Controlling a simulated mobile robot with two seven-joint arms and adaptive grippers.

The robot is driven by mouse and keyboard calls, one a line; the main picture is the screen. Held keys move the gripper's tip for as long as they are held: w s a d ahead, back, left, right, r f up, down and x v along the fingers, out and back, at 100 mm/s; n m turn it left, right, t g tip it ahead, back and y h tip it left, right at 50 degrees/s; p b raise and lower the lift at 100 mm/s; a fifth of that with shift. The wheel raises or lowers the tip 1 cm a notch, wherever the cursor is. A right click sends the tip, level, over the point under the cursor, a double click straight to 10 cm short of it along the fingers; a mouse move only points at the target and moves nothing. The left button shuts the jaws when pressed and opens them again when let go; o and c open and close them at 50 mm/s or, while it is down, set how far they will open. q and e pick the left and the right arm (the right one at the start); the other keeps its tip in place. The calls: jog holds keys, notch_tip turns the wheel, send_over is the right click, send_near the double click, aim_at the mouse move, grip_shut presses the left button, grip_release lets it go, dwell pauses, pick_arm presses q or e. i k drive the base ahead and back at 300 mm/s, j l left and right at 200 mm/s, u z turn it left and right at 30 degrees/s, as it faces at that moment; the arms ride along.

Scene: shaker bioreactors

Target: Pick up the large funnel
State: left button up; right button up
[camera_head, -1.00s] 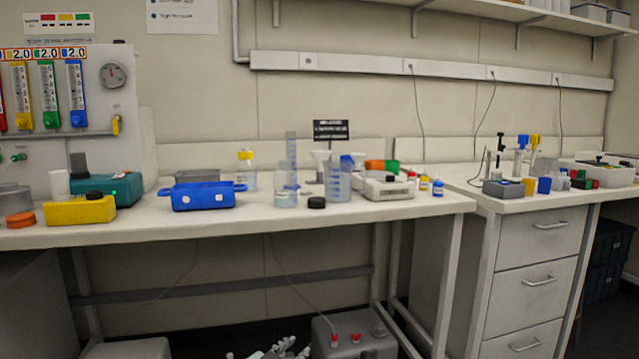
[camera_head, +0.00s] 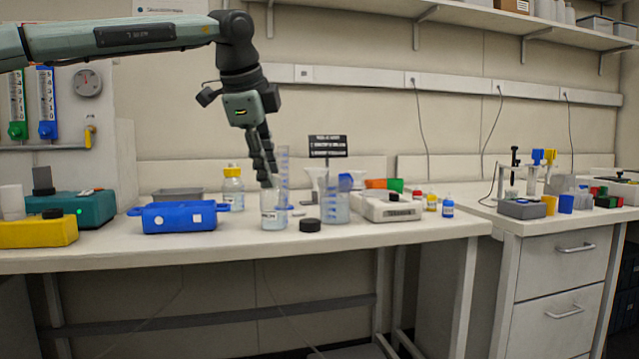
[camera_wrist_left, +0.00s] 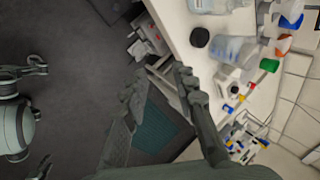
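The large funnel appears to be the pale, translucent funnel (camera_head: 313,176) at the back of the bench in the head view, below the small black sign. The beaker and measuring cylinder partly hide its lower part. I cannot make it out for sure in the wrist view. My left gripper (camera_head: 268,178) points down above the bench, to the left of the funnel and in line with the glass bottle. In the left wrist view its fingers (camera_wrist_left: 160,82) are apart with nothing between them. My right gripper is not in view.
Close to the gripper stand a glass bottle (camera_head: 273,212), a tall measuring cylinder (camera_head: 283,165), a beaker (camera_head: 336,207) and a black cap (camera_head: 310,225). The front bench strip is mostly clear.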

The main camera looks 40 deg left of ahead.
aim_at(313, 173)
jog(key=i+j, duration=0.55)
jog(key=i, duration=0.15)
jog(key=i+j, duration=0.6)
jog(key=i, duration=0.05)
